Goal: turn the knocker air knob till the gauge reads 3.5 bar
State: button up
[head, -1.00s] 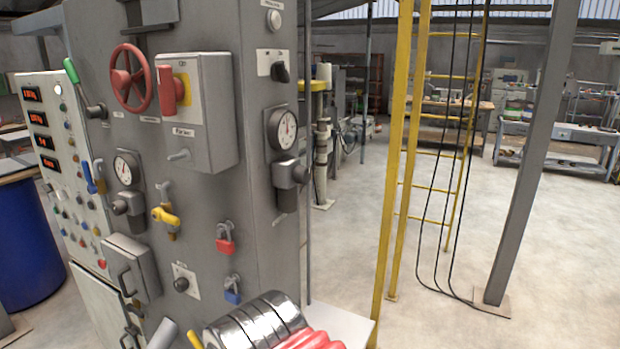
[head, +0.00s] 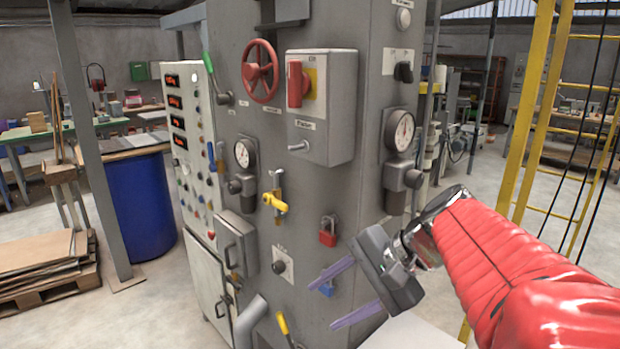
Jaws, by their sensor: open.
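Two round white dial gauges show on the grey cabinet, each with a dark grey regulator knob below it. The left gauge (head: 243,154) is on the front face above its knob (head: 236,187). The right gauge (head: 402,131) is on the side face above its knob (head: 411,178). Labels and needle readings are too small to read, so I cannot tell which is the knocker air set. My gripper (head: 323,306) is open and empty, its purple fingers pointing left in front of the lower cabinet.
A yellow-handled valve (head: 274,202), a red padlock (head: 328,232), a switch box (head: 322,105) and a red handwheel (head: 260,72) stick out of the front face. A small hinged box (head: 236,245) juts out lower left. A blue drum (head: 130,205) stands left.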

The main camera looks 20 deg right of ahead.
jog(key=w+d+r+m+t+y, duration=0.2)
jog(key=d+r+m+t, duration=0.4)
jog(key=d, duration=0.8)
jog(key=m+t+h, duration=0.2)
jog(key=m+t, duration=0.3)
jog(key=m, duration=0.1)
send_near(421, 182)
jog(key=v, duration=0.5)
jog(key=shift+w+f, duration=0.1)
jog(key=shift+f, duration=0.05)
jog(key=shift+w+a, duration=0.1)
jog(key=x, duration=1.3)
jog(key=shift+w+a+r, duration=0.2)
jog(key=shift+w, duration=0.1)
jog(key=shift+c, duration=0.5)
